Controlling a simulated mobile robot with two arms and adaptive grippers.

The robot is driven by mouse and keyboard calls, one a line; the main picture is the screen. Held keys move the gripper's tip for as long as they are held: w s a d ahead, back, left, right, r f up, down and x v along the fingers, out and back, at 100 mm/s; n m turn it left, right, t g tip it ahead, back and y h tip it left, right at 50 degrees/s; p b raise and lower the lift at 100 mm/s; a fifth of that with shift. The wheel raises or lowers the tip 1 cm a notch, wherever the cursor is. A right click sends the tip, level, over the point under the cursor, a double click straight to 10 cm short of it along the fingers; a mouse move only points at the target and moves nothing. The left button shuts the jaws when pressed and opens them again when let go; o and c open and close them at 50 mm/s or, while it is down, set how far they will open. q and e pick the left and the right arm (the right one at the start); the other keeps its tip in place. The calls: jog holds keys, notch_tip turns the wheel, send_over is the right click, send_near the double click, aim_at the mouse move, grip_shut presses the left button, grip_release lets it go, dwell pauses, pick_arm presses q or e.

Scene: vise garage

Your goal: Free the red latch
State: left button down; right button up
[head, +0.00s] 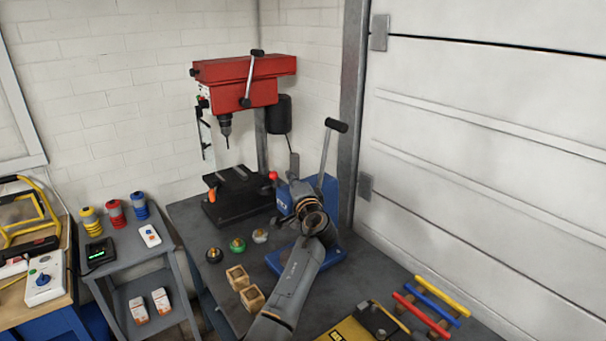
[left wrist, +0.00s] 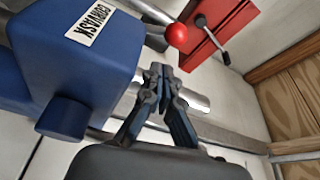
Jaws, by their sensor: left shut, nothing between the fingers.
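A red ball knob (head: 273,175), which looks like the red latch, sits at the upper left of the blue vise-like machine (head: 283,200). In the left wrist view the red knob (left wrist: 176,36) is just beyond my fingertips, above and slightly right of them, with a visible gap. The blue body with a white label (left wrist: 70,55) fills the left of that view. My left gripper (left wrist: 160,75) is shut and empty, in front of a silver cylinder (left wrist: 190,100). In the head view my left arm reaches up to the machine, and the fingertips are largely hidden. My right gripper is not in view.
A long lever with a black handle (head: 336,126) rises from the blue machine. A red drill press (head: 245,85) stands behind. Two small wooden boxes (head: 238,277) and several round knobs lie left of my arm. Coloured bars (head: 430,303) lie at right.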

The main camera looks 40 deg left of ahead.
pick_arm(q)
jog(key=shift+s+a+r, duration=0.15)
jog(key=shift+s+a, duration=0.4)
jog(key=shift+s, duration=0.15)
jog(key=shift+s+a, duration=0.1)
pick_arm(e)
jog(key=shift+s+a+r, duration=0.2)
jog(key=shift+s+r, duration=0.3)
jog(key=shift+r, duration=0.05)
pick_arm(q)
jog(key=shift+f, duration=0.2)
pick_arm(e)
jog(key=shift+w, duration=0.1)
